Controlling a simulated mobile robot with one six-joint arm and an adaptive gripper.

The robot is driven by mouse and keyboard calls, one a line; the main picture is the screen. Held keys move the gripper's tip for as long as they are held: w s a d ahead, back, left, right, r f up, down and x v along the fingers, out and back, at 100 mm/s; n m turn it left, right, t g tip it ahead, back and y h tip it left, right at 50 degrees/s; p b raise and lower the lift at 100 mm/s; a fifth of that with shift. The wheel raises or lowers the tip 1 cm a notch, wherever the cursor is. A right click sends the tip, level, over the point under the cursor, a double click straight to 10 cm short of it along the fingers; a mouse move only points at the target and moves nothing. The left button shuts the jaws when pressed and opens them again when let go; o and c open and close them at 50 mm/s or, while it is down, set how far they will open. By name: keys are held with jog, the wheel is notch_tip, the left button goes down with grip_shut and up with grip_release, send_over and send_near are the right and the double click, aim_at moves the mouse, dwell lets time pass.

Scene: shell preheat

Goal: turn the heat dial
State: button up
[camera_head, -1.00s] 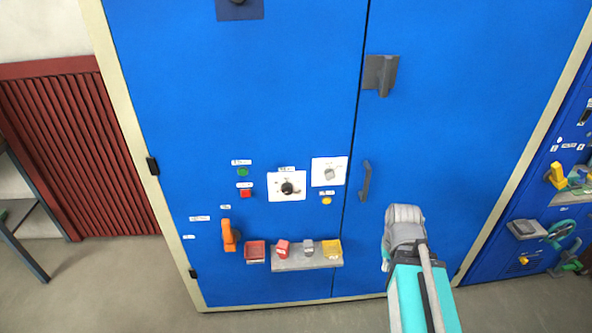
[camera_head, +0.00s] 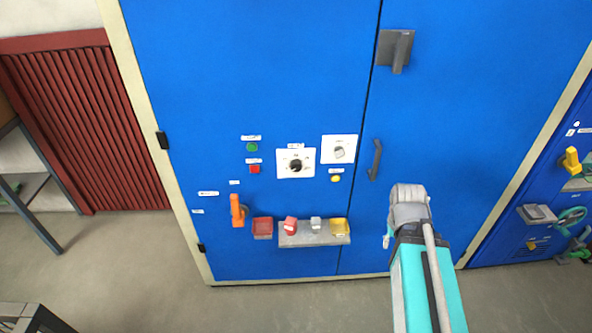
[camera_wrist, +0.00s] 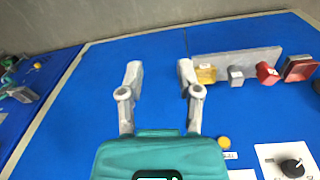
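A black round dial (camera_head: 296,164) sits on a white plate with marks around it, on the blue cabinet's left door; it also shows at the lower right of the wrist view (camera_wrist: 293,167). A grey knob (camera_head: 339,150) sits on another white plate to its right. The labels are too small to read, so which one is the heat dial I cannot tell for sure. My gripper (camera_wrist: 160,75) is open and empty, its two fingers apart in front of the blue door. It is clear of both knobs. In the head view my arm stands right of the dials and the fingertips are hidden.
A green button (camera_head: 252,147), a red button (camera_head: 255,169) and a yellow one (camera_head: 336,179) surround the dials. Below are an orange handle (camera_head: 237,211), a red tray (camera_head: 262,229) and a grey ledge (camera_head: 300,240) with small blocks. A dark door handle (camera_head: 375,160) juts out between dials and arm.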

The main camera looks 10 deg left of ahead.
jog(key=o, duration=0.5)
jog(key=w+n+t+b, duration=0.1)
jog(key=w+f+n+h+b, duration=0.1)
jog(key=w+f+n+t+h+b, duration=0.1)
jog(key=shift+w+a+f+n+t, duration=0.1)
jog(key=shift+w+a+n+t, duration=0.2)
jog(key=shift+w+n, duration=0.1)
jog(key=n+t+y+b, duration=0.6)
jog(key=n+t+b, duration=0.8)
jog(key=n, duration=1.7)
send_near(296, 169)
jog(key=a+p+v, duration=0.1)
jog(key=v, duration=0.2)
jog(key=shift+s+d+f+t, duration=0.25)
jog(key=shift+s+d+t, duration=0.05)
jog(key=shift+t, duration=0.1)
jog(key=w, duration=0.4)
jog(key=w+a, duration=0.1)
jog(key=w, duration=0.4)
jog(key=w+a, duration=0.1)
jog(key=w, duration=0.3)
jog(key=shift+w+a, duration=0.1)
jog(key=shift+w, duration=0.25)
